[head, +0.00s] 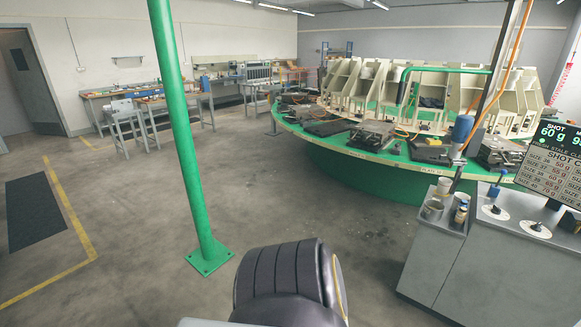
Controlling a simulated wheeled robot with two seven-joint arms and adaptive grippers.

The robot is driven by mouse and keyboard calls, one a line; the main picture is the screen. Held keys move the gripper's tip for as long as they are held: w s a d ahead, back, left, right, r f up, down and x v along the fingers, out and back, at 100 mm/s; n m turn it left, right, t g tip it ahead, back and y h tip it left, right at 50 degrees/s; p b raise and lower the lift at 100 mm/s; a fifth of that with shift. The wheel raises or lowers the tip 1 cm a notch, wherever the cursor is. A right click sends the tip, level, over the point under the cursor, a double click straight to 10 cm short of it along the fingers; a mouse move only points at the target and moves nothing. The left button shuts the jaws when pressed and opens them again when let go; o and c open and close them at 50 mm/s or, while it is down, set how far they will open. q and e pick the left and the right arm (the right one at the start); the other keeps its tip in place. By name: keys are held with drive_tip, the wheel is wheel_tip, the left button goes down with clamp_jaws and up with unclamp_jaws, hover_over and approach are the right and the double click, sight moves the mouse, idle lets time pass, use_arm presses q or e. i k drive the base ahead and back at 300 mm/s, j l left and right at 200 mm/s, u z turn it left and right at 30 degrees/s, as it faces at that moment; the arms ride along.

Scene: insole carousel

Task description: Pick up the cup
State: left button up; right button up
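Several small containers stand together on the left end of a grey cabinet top (462,227) at the right. One is a pale, open-topped container (432,210) near the front left edge that looks like a cup. A white container (444,186) stands behind it, and a jar-like container (461,214) stands to its right. They are too small here to tell for sure which is the cup. Neither of my grippers is in view, so their state does not show.
A green post (183,140) with a floor plate stands left of centre. A large round green carousel (350,173) fills the back right. A screen (553,160) stands on the cabinet's right side.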

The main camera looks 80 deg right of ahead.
sight(444, 184)
drive_tip(key=z, duration=4.05)
drive_tip(key=i+j, duration=0.25)
drive_tip(key=i, duration=0.25)
drive_tip(key=i+j+z, duration=0.15)
drive_tip(key=i, duration=0.3)
drive_tip(key=j, duration=0.1)
